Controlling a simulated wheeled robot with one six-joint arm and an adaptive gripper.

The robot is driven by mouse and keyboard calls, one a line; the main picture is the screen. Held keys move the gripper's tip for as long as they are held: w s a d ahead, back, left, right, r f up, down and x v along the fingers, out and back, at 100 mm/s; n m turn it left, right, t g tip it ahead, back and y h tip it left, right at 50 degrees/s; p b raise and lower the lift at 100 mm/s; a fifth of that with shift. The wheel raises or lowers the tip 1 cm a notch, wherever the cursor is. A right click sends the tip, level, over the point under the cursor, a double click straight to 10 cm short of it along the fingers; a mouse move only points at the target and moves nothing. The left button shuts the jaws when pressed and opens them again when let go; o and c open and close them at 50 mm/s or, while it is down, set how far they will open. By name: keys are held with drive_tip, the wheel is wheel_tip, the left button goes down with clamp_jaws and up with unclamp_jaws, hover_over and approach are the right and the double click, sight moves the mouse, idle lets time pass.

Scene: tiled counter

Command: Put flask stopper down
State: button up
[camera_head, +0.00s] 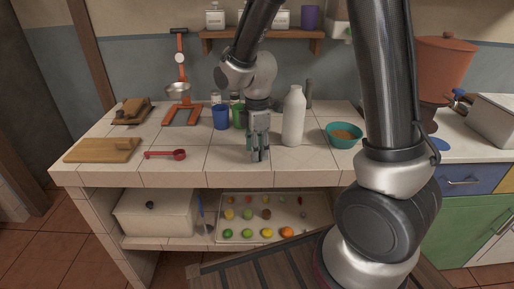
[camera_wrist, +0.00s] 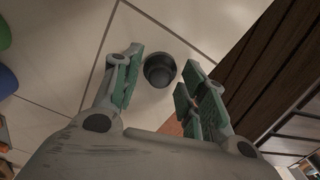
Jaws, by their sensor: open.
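The flask stopper (camera_wrist: 159,70) looks like a small dark grey round piece with a hollow top. In the wrist view it stands on the pale tiles near the counter's front edge, between and slightly beyond my fingertips. My gripper (camera_wrist: 161,88) is open, with green pads on either side of the stopper and a visible gap to the right pad. In the head view my gripper (camera_head: 257,153) points down low over the front middle of the counter. The stopper is hard to make out there among the fingers.
A white bottle (camera_head: 293,116) stands close right of my gripper, with a teal bowl (camera_head: 344,135) beyond. A red scoop (camera_head: 178,155) and cutting board (camera_head: 102,150) lie left. Front-left tiles between are clear.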

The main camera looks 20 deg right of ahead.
drive_tip(key=shift+r, duration=0.1)
wheel_tip(320, 180, up, 12)
drive_tip(key=s+d+r+m+t, duration=0.2)
drive_tip(key=s+d+r+m, duration=0.2)
drive_tip(key=s+d+m, duration=0.3)
drive_tip(key=s+d+r+m+t, duration=0.2)
drive_tip(key=s+d+r+m, duration=0.2)
drive_tip(key=s+d+m, duration=0.4)
drive_tip(key=s+m, duration=0.2)
drive_tip(key=s, duration=0.2)
